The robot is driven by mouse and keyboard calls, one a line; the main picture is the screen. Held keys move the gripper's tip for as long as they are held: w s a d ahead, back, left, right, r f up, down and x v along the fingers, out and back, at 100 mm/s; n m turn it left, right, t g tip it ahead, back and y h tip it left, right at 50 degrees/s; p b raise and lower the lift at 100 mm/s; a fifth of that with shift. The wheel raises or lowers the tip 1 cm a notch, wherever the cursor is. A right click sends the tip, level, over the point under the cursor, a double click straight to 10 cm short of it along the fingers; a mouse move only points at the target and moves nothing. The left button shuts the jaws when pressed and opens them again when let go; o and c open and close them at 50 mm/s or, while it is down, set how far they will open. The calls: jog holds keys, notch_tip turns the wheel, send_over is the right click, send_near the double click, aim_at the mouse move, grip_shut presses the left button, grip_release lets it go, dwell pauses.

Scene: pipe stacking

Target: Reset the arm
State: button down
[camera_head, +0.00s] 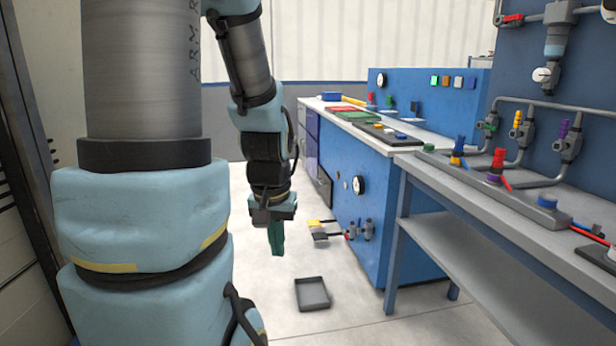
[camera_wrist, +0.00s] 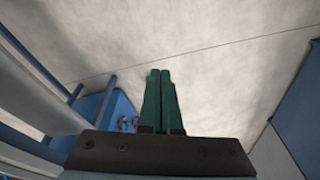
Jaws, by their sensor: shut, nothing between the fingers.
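My gripper (camera_head: 277,252) hangs from my arm in the head view, left of the blue cabinet, with its green fingers pointing down. It is clear of the floor. In the wrist view my gripper (camera_wrist: 160,72) shows its two green fingers together, with nothing between them. Only bare floor shows beyond the fingertips there. My arm fills the left part of the head view and hides what lies behind it.
A blue cabinet (camera_head: 340,235) with a gauge and small valves stands right of my gripper. A grey tray (camera_head: 312,294) lies on the floor. A workbench (camera_head: 470,185) with pipe fittings stands at the right. Floor around the tray is free.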

notch_tip(320, 180, up, 15)
jog(key=s+p, duration=0.2)
jog(key=p, duration=1.3)
jog(key=shift+s+a+n+g, duration=0.25)
jog(key=shift+a+n+g, duration=0.05)
jog(key=shift+n, duration=0.1)
